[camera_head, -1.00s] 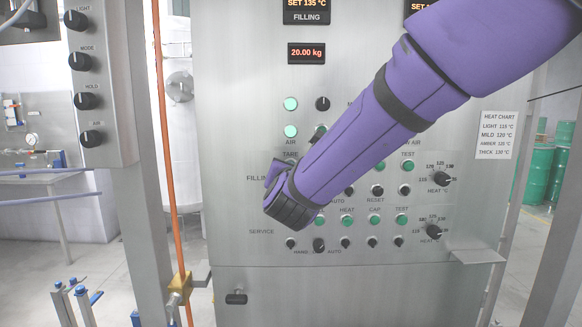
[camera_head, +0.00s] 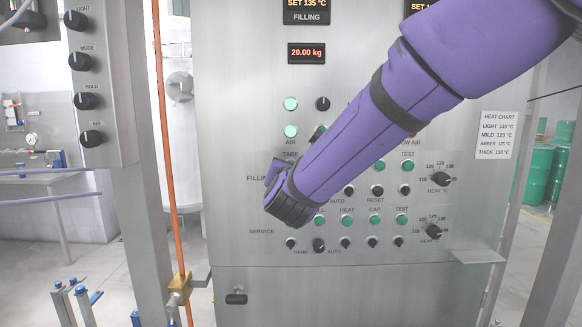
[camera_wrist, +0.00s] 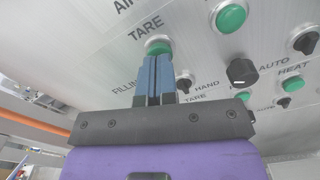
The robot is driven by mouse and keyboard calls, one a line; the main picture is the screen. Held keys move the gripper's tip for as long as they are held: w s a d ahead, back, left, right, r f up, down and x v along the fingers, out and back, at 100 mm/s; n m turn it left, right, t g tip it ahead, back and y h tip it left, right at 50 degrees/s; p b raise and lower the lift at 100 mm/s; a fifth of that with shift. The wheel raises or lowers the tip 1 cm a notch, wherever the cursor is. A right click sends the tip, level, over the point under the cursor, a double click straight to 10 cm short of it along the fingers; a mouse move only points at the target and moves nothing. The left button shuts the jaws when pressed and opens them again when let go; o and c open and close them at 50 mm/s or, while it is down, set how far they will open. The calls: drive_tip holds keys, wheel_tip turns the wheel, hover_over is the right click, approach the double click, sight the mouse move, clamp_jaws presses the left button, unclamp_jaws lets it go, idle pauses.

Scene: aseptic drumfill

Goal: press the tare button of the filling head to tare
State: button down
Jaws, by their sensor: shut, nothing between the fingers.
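The green tare button (camera_wrist: 158,46) shows in the wrist view under the word TARE, on the steel panel. My gripper (camera_wrist: 155,62) is shut and empty, with its blue fingertips at the button's lower part, overlapping it in the picture. Whether they touch or press it I cannot tell. In the head view my purple arm and gripper cover the tare button, and the TARE label shows just above my wrist. The weight display (camera_head: 306,53) reads 20.00 kg.
Other green buttons and black knobs sit close by, including a green button (camera_wrist: 230,17) and a black knob (camera_wrist: 242,72) to the right. A side box with knobs (camera_head: 84,100) and an orange pipe (camera_head: 170,150) stand at the left.

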drive_tip(key=shift+w, duration=0.6)
drive_tip(key=shift+s, duration=0.15)
drive_tip(key=s, duration=0.4)
drive_tip(key=shift+s, duration=0.4)
idle(0.4)
